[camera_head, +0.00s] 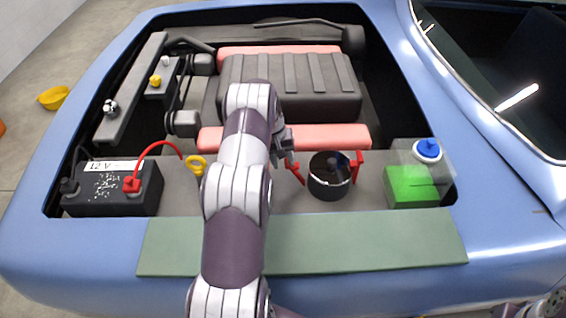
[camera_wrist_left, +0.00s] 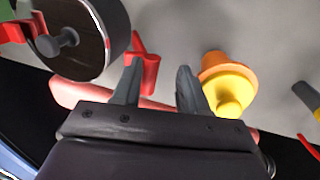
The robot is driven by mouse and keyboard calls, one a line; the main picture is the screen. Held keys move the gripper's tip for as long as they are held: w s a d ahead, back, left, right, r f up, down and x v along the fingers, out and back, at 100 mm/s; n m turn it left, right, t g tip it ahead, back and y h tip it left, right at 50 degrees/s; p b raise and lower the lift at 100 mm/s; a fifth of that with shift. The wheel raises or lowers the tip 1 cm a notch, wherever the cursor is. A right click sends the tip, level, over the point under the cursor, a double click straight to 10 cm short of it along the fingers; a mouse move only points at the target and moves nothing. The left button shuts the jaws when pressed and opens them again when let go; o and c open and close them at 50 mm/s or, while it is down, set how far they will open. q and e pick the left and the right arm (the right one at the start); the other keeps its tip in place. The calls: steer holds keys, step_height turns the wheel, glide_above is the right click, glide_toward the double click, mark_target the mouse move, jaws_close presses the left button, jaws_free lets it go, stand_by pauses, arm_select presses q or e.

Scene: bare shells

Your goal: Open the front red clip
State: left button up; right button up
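A black round canister (camera_head: 328,182) stands in the engine bay with a red clip on each side. The left red clip (camera_head: 295,172) slants beside the canister; the right red clip (camera_head: 356,166) is at its other side. Which one is the front clip I cannot tell. My left gripper (camera_head: 288,158) is just above the left clip. In the left wrist view my left gripper (camera_wrist_left: 159,69) has its fingers apart. One red clip (camera_wrist_left: 146,68) shows close to the left finger; contact is unclear. The canister (camera_wrist_left: 85,45) and other clip (camera_wrist_left: 15,32) are farther left.
A green reservoir with blue cap (camera_head: 427,149) stands right. Red bars (camera_head: 345,136) and the engine block lie behind. A green mat (camera_head: 370,248) covers the front edge.

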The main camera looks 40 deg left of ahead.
arm_select(q)
step_height(320, 180, up, 12)
steer(key=s+a+p, duration=0.1)
steer(key=p, duration=0.1)
steer(key=shift+s+a+f, duration=0.25)
steer(key=shift+s+a, duration=0.05)
steer(key=shift+a, duration=0.05)
steer(key=shift+f, duration=0.1)
